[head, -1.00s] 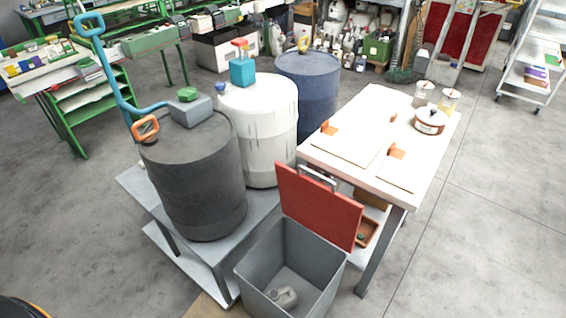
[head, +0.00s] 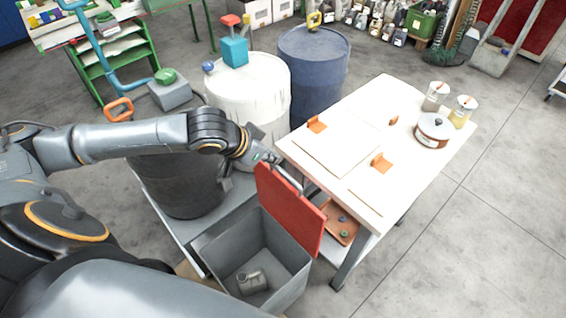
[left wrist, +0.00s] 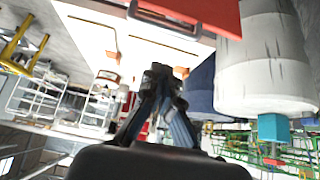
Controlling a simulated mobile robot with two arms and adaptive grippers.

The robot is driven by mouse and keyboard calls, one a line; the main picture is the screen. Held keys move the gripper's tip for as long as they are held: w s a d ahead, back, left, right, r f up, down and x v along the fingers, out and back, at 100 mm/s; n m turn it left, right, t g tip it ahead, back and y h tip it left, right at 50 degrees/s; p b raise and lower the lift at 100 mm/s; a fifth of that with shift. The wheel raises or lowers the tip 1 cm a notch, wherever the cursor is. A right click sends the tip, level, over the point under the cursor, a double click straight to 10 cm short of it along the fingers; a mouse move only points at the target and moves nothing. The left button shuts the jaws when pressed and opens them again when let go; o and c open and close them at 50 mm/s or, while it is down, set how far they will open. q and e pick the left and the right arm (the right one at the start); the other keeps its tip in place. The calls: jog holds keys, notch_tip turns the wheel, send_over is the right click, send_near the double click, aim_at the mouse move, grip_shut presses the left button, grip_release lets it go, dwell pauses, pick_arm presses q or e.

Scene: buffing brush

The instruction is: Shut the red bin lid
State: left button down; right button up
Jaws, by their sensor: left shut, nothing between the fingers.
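The red bin lid (head: 290,212) stands open, raised upright at the back of the grey bin (head: 289,257). Its handle (head: 288,178) is near the top edge, on the side facing the table. My left gripper (head: 270,158) is shut and empty, at the lid's upper left edge close to the handle. I cannot tell whether it touches the lid. My right gripper is not in view.
A grey canister (head: 251,281) lies inside the bin. A white-topped table (head: 410,165) with jars and a pot stands right of the lid. Dark, white (head: 248,85) and blue (head: 312,70) drums stand behind my left arm. The floor at right is clear.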

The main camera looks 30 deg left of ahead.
aim_at(284, 174)
pick_arm(q)
jog(key=p+x, duration=0.1)
jog(key=x, duration=0.8)
jog(key=s+p, duration=0.1)
jog(key=s+a+f, duration=0.1)
jog(key=shift+s+f+p, duration=0.2)
jog(key=shift+s+p, duration=0.1)
jog(key=shift+p, duration=0.05)
jog(key=shift+s+a+f, duration=0.15)
jog(key=shift+s+a, duration=0.05)
jog(key=shift+s, duration=0.2)
